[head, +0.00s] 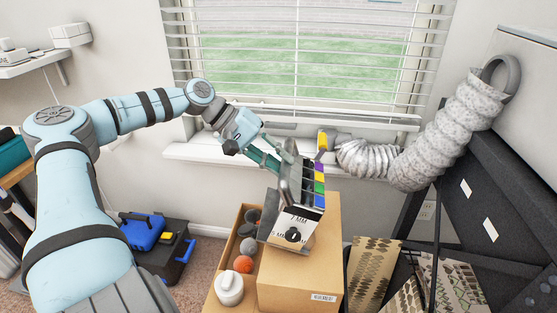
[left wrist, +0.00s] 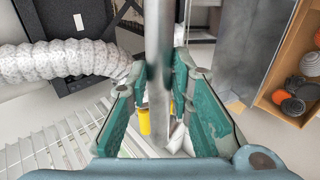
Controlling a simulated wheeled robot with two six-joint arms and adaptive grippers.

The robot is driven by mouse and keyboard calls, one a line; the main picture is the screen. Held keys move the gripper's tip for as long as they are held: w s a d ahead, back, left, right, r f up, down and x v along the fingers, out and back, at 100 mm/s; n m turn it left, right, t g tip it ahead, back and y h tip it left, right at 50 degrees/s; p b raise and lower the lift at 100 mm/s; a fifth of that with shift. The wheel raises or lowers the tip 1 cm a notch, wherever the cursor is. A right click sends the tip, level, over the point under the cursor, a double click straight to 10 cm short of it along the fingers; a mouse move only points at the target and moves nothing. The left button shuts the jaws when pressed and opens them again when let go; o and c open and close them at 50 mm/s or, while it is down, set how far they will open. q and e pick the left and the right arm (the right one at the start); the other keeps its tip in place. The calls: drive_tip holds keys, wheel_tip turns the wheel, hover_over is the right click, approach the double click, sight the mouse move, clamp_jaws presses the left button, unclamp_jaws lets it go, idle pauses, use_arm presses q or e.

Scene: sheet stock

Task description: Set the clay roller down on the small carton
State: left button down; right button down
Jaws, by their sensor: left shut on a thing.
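The clay roller, a grey metal machine with a white marked face and a dark knob (head: 293,235), is over the small brown carton (head: 300,283). Whether it touches the carton's top is hard to tell. My left gripper (head: 284,157) reaches in from the upper left and is shut on the roller's grey metal bar. In the left wrist view, the bar (left wrist: 158,50) runs between the green fingers (left wrist: 156,108). Colored tabs (head: 319,186) stand at the roller's far right side. The roller hides part of the carton's top. My right gripper is in neither view.
A ribbed hose (head: 440,140) runs on the right beside dark panels. The window sill (head: 210,155) is behind.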

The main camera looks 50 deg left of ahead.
use_arm(q)
drive_tip(key=shift+w+r+p, duration=0.1)
drive_tip(key=shift+r+p, duration=0.2)
drive_tip(key=shift+r, duration=0.15)
drive_tip(key=c, duration=1.6)
unclamp_jaws()
drive_tip(key=shift+o, duration=1.3)
drive_tip(key=shift+s+r, duration=0.1)
drive_tip(key=shift+s, duration=0.15)
drive_tip(key=shift+w, duration=0.15)
drive_tip(key=shift+o, duration=1.3)
drive_tip(key=shift+d+f, duration=0.1)
drive_tip(key=shift+f, duration=0.15)
drive_tip(key=o, duration=0.9)
drive_tip(key=shift+o, duration=0.2)
drive_tip(key=shift+r, duration=0.1)
